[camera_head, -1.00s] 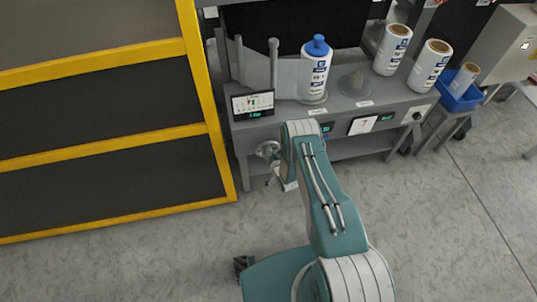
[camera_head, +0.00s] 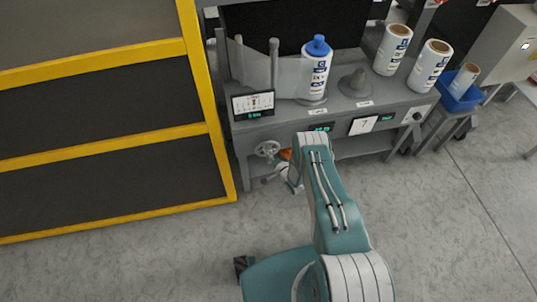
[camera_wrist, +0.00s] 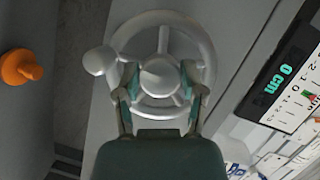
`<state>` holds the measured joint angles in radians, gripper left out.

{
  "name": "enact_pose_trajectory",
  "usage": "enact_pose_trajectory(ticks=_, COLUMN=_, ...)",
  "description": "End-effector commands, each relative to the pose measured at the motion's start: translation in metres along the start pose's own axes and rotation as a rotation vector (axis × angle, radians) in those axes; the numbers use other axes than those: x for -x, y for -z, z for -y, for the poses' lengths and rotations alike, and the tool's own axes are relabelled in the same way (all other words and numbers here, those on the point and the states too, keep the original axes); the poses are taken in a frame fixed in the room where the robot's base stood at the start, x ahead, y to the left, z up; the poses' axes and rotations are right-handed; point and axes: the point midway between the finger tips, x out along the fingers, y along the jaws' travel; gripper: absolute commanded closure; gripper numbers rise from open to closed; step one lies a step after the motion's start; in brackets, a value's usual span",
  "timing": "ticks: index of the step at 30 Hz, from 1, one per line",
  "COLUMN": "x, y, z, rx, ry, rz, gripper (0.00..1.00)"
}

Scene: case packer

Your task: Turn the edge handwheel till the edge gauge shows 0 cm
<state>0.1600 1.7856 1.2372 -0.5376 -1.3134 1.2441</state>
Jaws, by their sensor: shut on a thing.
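The grey handwheel (camera_wrist: 205,50) fills the upper middle of the wrist view, with spokes, a round hub and a side knob (camera_wrist: 98,61) at its left. My gripper (camera_wrist: 160,84) is shut on the handwheel at its hub, one finger on each side. In the head view the handwheel (camera_head: 268,149) is on the front of the grey bench, left of my arm; my arm mostly hides the gripper there. The gauge (camera_wrist: 287,82) at the right of the wrist view reads "0 cm" in green over a scale. It also shows in the head view (camera_head: 253,105), too small to read surely.
An orange knob (camera_wrist: 20,67) is at the left of the wrist view. On the bench (camera_head: 335,112) stand a blue-capped bottle (camera_head: 317,67) and white labelled rolls (camera_head: 392,50). A yellow-framed rack (camera_head: 213,130) is close on the left. The floor in front is clear.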

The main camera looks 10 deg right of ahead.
Motion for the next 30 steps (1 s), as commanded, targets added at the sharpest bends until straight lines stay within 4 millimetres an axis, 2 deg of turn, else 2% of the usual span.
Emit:
enact_pose_trajectory(ticks=15, x=-0.0012, y=0.0045, z=-0.001, rx=-0.017, ry=0.001, rz=-0.011, gripper=0.95)
enact_pose_trajectory(ticks=16, x=-0.0012, y=0.0045, z=-0.001, rx=-0.017, ry=0.001, rz=-0.01, gripper=0.34)
enact_pose_trajectory(ticks=17, x=-0.0012, y=0.0045, z=-0.001, rx=-0.017, ry=0.001, rz=-0.01, gripper=0.2)
enact_pose_trajectory(ticks=18, x=-0.0011, y=0.0044, z=-0.0009, rx=-0.017, ry=0.002, rz=-0.01, gripper=0.13)
enact_pose_trajectory(ticks=30, x=0.001, y=0.0017, z=-0.0001, rx=-0.016, ry=0.005, rz=-0.005, gripper=0.13)
